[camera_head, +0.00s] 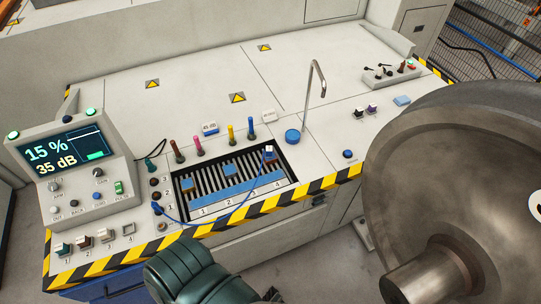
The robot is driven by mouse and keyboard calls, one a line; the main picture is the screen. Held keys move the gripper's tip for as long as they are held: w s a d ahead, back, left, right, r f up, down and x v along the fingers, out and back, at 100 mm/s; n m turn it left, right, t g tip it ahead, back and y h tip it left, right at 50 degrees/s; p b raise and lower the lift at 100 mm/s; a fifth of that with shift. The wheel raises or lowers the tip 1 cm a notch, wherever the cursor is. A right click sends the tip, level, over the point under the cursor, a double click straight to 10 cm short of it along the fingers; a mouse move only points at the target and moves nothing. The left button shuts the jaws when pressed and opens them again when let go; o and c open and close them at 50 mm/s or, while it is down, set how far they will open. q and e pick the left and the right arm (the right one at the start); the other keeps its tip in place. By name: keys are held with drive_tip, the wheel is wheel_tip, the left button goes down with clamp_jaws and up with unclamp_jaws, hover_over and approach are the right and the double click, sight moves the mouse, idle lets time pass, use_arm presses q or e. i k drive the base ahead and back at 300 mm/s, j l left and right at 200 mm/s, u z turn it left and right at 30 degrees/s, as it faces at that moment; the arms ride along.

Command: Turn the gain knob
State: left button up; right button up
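The grey control console (88,206) stands at the left end of the bench. Its screen (62,150) reads 15 % and 35 dB. Two small round knobs sit below the screen, a left knob (54,186) and a right knob (98,172). Their labels are too small to read surely, so I cannot tell which one is the gain knob. Nothing touches either knob. Neither of my grippers shows clearly in this view.
A dark green padded shape (188,272) rises at the bottom, before the bench. A large steel wheel (450,170) fills the right side. A slotted tray (186,210), coloured handles and a blue cable lie right of the console. The bench's back left is clear.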

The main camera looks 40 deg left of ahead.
sight(97, 172)
drive_tip(key=u, duration=0.45)
drive_tip(key=j+u, duration=0.1)
drive_tip(key=u, duration=1.2)
drive_tip(key=j+u, duration=0.1)
drive_tip(key=u, duration=1.25)
drive_tip(key=i, duration=0.05)
